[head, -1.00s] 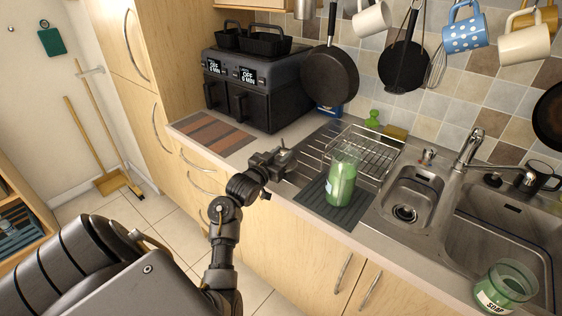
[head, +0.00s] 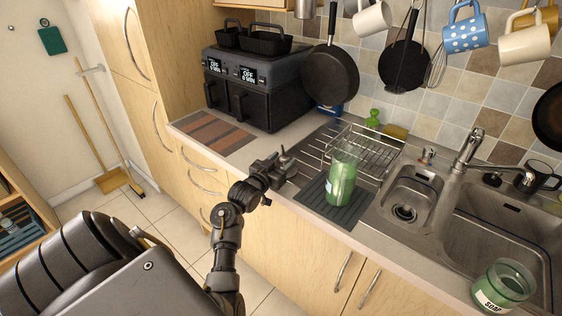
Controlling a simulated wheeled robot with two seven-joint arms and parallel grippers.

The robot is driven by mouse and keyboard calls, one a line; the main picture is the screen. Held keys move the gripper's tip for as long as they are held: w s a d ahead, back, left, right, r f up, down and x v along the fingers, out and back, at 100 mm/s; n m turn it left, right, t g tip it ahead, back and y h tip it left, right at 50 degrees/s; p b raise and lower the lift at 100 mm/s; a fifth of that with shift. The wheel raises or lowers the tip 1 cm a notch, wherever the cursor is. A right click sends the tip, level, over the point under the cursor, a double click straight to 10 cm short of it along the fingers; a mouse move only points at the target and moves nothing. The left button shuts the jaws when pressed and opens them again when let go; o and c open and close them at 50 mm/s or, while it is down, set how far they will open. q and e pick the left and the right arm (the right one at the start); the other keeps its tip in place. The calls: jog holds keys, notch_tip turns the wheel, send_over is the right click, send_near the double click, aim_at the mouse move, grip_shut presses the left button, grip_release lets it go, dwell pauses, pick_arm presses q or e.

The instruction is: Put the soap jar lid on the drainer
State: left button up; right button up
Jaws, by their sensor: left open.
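A green see-through jar-like piece (head: 341,182) stands on the dark ridged mat (head: 325,206) at the front of the drainer (head: 318,142). I cannot tell whether it is a lid or a jar. The soap jar (head: 494,292), green glass with a white SOAP label, stands on the counter at the bottom right. I cannot make out a separate lid on it. My left gripper (head: 284,162) is open and empty, over the counter's front edge, left of the mat and apart from the green piece. My right gripper is not in view.
A wire rack (head: 368,150) stands behind the green piece. A double sink (head: 413,200) with a faucet (head: 468,146) lies to the right. A black air fryer (head: 262,92) stands at the back left, beside a striped mat (head: 212,132). Pans and mugs hang above.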

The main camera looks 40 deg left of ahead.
pick_arm(q)
jog(key=shift+r, duration=0.2)
jog(key=shift+s+f, duration=0.15)
jog(key=shift+s, duration=0.15)
jog(key=s+d+b, duration=0.1)
jog(key=s, duration=1)
jog(key=shift+s+d, duration=0.15)
jog(key=shift+d, duration=0.2)
